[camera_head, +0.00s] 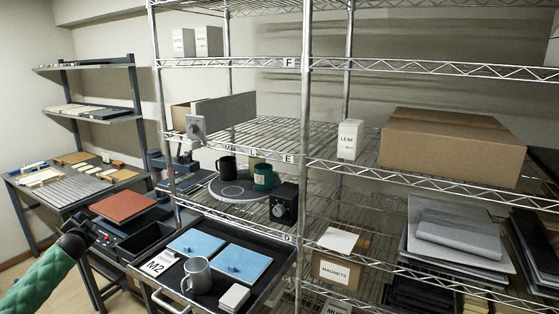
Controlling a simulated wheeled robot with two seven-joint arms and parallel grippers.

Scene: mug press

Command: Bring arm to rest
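My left arm comes in from the lower left in a green sleeve, and its dark gripper (82,228) is in front of the workbench near the red plate. The gripper is small and dark, so I cannot tell whether its fingers are open or shut. I see nothing held in it. My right gripper is not in view. A grey mug (197,276) stands upright in the pulled-out black drawer (172,296). A black mug (227,167) and a green mug (264,178) stand on a round grey stand (229,193) on the shelf.
Two blue pads (245,263), an M2 label and a white block (234,297) lie in the drawer. A red plate (123,206) is on the bench at left. Wire shelving (305,130) holds a large cardboard box (450,145), a black speaker-like box (284,204) and grey slabs (457,235).

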